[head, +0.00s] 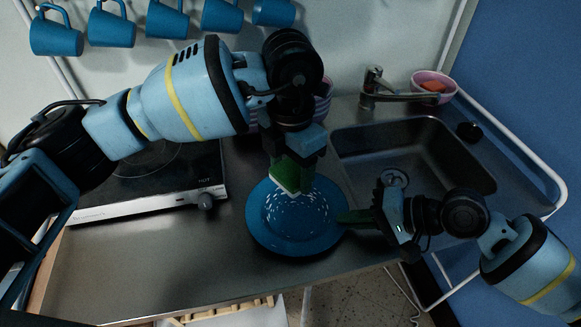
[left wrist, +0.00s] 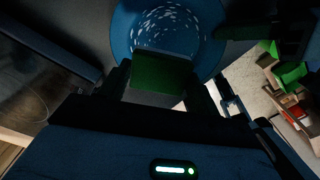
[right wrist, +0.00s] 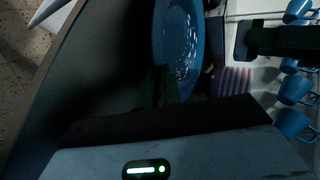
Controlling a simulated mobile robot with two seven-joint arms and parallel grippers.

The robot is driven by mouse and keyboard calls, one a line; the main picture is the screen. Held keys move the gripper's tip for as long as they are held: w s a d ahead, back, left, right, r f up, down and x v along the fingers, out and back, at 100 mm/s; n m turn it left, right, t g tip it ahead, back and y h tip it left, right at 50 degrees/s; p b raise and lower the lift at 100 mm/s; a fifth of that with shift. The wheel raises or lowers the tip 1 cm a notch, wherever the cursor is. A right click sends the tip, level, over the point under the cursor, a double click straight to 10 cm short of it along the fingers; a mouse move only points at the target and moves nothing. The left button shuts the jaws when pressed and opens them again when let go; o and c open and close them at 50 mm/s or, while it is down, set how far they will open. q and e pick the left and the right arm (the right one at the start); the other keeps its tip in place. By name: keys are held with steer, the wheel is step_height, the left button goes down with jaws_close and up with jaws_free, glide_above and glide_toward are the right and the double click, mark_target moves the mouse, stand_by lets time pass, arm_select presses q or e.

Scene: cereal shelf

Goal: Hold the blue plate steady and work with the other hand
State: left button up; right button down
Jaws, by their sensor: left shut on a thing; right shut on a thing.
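The blue plate (head: 268,232) is in the middle of the head view, its inner face up and covered in white specks. My right gripper (head: 352,216) is shut on the plate's right rim. In the right wrist view the plate (right wrist: 172,35) rises from between the fingers. My left gripper (head: 294,168) is shut on a green sponge (head: 284,178) with a pale lower layer. The sponge is over the upper part of the plate; in the left wrist view the sponge (left wrist: 160,75) overlaps it. I cannot tell whether sponge and plate touch.
The sink (head: 440,165) with a tap (head: 375,85) is at right. A pink bowl (head: 434,86) stands behind it. A cooktop (head: 150,185) is at left. Blue mugs (head: 111,28) hang along the back wall. The counter (head: 150,255) is clear in front, left of the plate.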

steer(key=c, duration=1.5)
jaws_free()
steer(key=shift+f, duration=0.1)
steer(key=v, duration=1.2)
arm_select(q)
steer(key=shift+r+t+p, duration=0.3)
steer(key=shift+r+p, duration=0.4)
steer(key=shift+r, duration=1.1)
steer(key=shift+s+r+p, duration=0.1)
steer(key=shift+r+p, duration=0.4)
steer(key=shift+r, duration=0.9)
arm_select(e)
steer(key=v, duration=0.7)
arm_select(q)
steer(key=shift+f, duration=0.1)
